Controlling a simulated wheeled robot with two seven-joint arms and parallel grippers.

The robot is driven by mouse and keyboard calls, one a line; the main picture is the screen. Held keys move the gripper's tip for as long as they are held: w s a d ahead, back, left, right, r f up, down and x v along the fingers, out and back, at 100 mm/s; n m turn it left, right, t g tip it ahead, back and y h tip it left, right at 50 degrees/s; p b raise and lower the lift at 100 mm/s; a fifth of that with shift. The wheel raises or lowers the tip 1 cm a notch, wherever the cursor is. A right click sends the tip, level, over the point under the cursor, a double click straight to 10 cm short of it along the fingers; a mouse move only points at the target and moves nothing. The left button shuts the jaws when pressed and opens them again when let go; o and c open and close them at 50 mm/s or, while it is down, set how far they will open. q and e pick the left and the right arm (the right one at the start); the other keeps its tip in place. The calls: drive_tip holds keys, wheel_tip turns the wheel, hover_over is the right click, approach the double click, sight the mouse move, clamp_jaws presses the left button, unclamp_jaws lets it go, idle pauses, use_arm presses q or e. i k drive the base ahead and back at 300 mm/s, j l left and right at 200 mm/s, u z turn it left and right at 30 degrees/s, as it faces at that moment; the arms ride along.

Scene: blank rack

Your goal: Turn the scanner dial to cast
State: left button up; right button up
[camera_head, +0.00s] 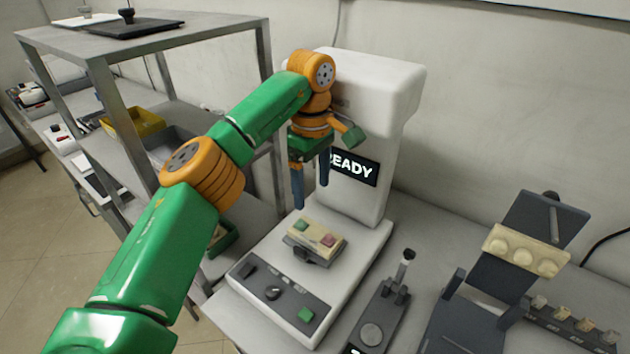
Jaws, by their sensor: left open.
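The white scanner (405,85) stands upright on the table, and its dark display partly shows the word READY (355,170). A dark control panel on the front of its base carries a round dark dial (272,293) in the middle and a green button (305,314) at right. The dial's setting and any labels are too small to read. My left gripper (310,194) is open and empty, with its blue fingers pointing down in front of the scanner column. It is above and behind the dial, apart from it. My right gripper is out of view.
A beige block (316,236) with green and pink patches sits on a dark holder on the scanner base. Right of it are a dark device with a lever (385,310) and a tilted rack with a beige mould (525,251). A metal shelf (190,42) stands at left.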

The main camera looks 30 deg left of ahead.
sight(272, 293)
drive_tip(key=k, duration=1.5)
